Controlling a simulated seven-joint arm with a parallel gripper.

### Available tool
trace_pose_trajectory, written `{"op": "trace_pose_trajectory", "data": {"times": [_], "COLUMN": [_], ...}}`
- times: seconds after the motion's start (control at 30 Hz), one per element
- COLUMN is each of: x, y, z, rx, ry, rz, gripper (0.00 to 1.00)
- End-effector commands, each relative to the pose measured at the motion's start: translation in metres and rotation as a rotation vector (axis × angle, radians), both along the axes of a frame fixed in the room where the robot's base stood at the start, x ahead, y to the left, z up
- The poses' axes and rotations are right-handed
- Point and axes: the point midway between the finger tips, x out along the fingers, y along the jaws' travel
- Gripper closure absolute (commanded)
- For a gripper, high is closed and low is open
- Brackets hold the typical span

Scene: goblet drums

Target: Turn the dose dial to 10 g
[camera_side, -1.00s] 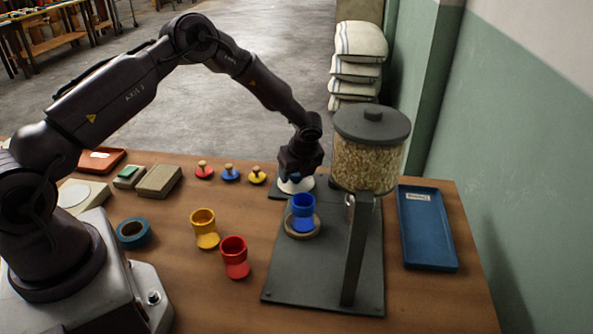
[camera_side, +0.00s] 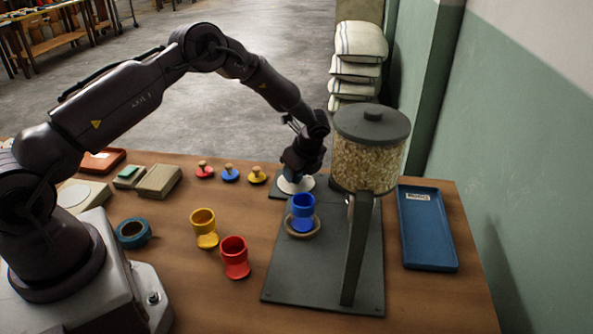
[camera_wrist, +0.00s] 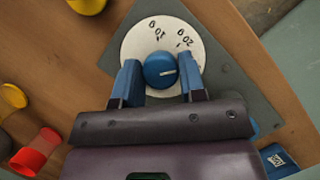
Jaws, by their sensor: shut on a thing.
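The dose dial is a white disc (camera_wrist: 133,45) on a dark plate, with a blue round knob (camera_wrist: 160,70) at its centre. The marks 10 and 20 show upside down along the disc's far edge in the wrist view. The knob's white pointer line points right, toward the right finger and not at either readable number. My gripper (camera_wrist: 161,80) has its blue fingers on both sides of the knob and is shut on it. In the side view my gripper (camera_side: 297,172) hides the knob, and part of the white disc (camera_side: 290,187) shows below.
A hopper of grain (camera_side: 368,160) stands close right of my gripper on a post. A blue goblet drum (camera_side: 303,211) sits in a ring in front of the dial. Yellow (camera_side: 204,229) and red (camera_side: 236,257) drums stand left. A blue tray (camera_side: 427,230) lies right.

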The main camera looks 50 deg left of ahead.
Motion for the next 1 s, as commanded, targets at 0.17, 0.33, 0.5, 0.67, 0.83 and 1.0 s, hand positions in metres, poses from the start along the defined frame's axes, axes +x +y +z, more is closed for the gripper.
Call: {"op": "trace_pose_trajectory", "data": {"times": [0.17, 0.33, 0.5, 0.67, 0.83, 1.0], "x": [0.0015, 0.0019, 0.0025, 0.0028, 0.0033, 0.0035], "y": [-0.0013, -0.0010, -0.0009, -0.0006, 0.0000, 0.0005], "z": [0.0005, 0.0004, 0.0006, 0.0006, 0.0007, 0.0007], "rx": [0.001, 0.000, 0.000, -0.001, -0.002, -0.001], "ry": [0.000, 0.000, 0.000, 0.000, -0.001, 0.000], "rz": [0.167, 0.330, 0.491, 0.644, 0.806, 0.967], "gripper": [0.86, 0.86, 0.86, 0.86, 0.86, 0.86]}}
